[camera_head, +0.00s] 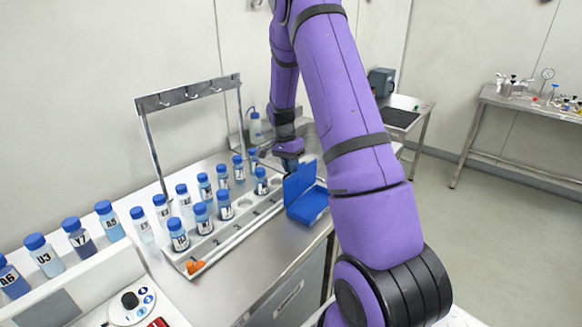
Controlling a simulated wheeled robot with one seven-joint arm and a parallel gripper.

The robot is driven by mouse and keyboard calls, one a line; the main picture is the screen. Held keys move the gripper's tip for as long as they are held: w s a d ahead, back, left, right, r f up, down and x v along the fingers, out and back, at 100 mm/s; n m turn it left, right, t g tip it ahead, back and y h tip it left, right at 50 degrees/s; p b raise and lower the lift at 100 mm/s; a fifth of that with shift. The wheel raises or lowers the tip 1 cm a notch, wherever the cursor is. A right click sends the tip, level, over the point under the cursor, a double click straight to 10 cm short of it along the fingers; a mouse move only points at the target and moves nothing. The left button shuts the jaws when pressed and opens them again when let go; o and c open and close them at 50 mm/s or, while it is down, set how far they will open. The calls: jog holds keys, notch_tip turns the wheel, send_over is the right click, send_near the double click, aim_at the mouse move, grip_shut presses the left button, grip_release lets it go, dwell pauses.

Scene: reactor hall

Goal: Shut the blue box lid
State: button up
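The blue box (308,207) sits on the steel bench near its right end, in the middle of the head view. Its lid (299,181) is open and stands roughly upright on the box's left side. My purple arm comes in from the top and right and passes close beside the box. The end of my arm with the gripper (290,160) is just behind the lid. The fingers are mostly hidden by the lid and are too small to make out, so I cannot tell whether they touch it.
A white rack (228,232) with several blue-capped bottles stands left of the box. A metal hook frame (187,95) rises behind it. An orange item (195,267) lies at the rack's front end. A wash bottle (256,128) stands behind. Open floor (490,230) lies to the right.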

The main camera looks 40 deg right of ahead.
grip_shut()
jog(key=shift+s, duration=0.1)
